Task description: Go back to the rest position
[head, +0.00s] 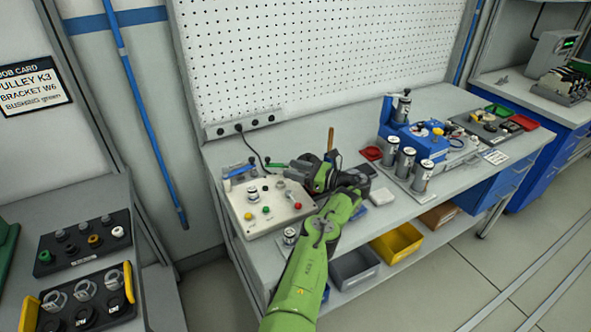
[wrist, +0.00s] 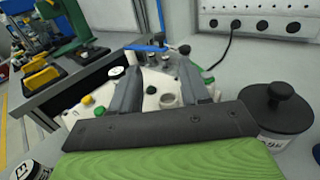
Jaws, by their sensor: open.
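My green arm reaches up from the bottom of the head view, bent at its wrist. My dark gripper (head: 298,172) hangs over the right back part of a white control box (head: 262,222) on the bench. In the wrist view my gripper (wrist: 160,72) shows its two fingers spread apart, with nothing held between them. The white box's knobs and buttons lie beyond and below the fingers. I cannot tell how close the fingertips are to the box.
A canister with a black knobbed lid (wrist: 278,112) stands close right of my gripper in the wrist view. Several metal cylinders and a blue fixture (head: 398,128) stand right on the bench. A small can (head: 290,236) sits beside my forearm. A perforated panel (head: 320,55) rises behind.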

